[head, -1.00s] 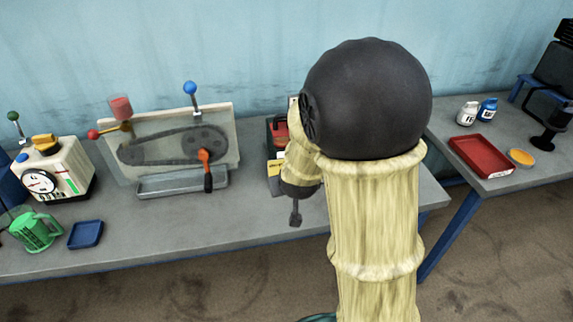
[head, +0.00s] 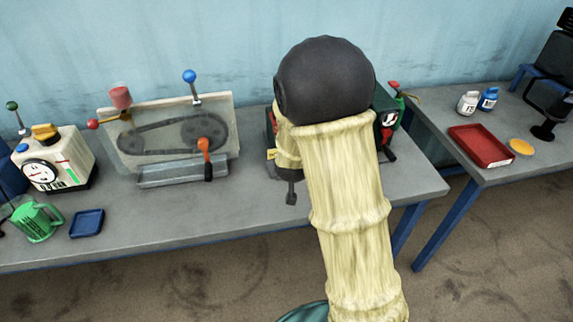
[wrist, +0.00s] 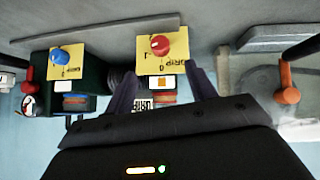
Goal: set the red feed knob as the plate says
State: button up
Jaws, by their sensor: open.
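The red feed knob (wrist: 160,44) sits on a yellow plate (wrist: 176,62) in the wrist view, which appears upside down. The plate bears the word DRIP and a 1. Below the knob in that picture is a small white card with an orange mark (wrist: 158,82). My gripper (wrist: 160,78) is open, its two dark fingers spread on either side of the knob's column, with nothing between them touching. The knob lies just beyond the fingertips. In the head view my arm hides the knob; one dark finger (head: 291,196) shows below it.
A blue knob (wrist: 61,54) on a similar yellow plate sits left in the wrist view. An orange-handled crank (head: 205,150) stands by the belt panel (head: 160,137). A green machine (head: 390,115) stands right of my arm. The bench front (head: 240,222) is clear.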

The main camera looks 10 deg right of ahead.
jog(key=x, duration=1.1)
jog(key=shift+w+f, duration=0.1)
jog(key=c, duration=1)
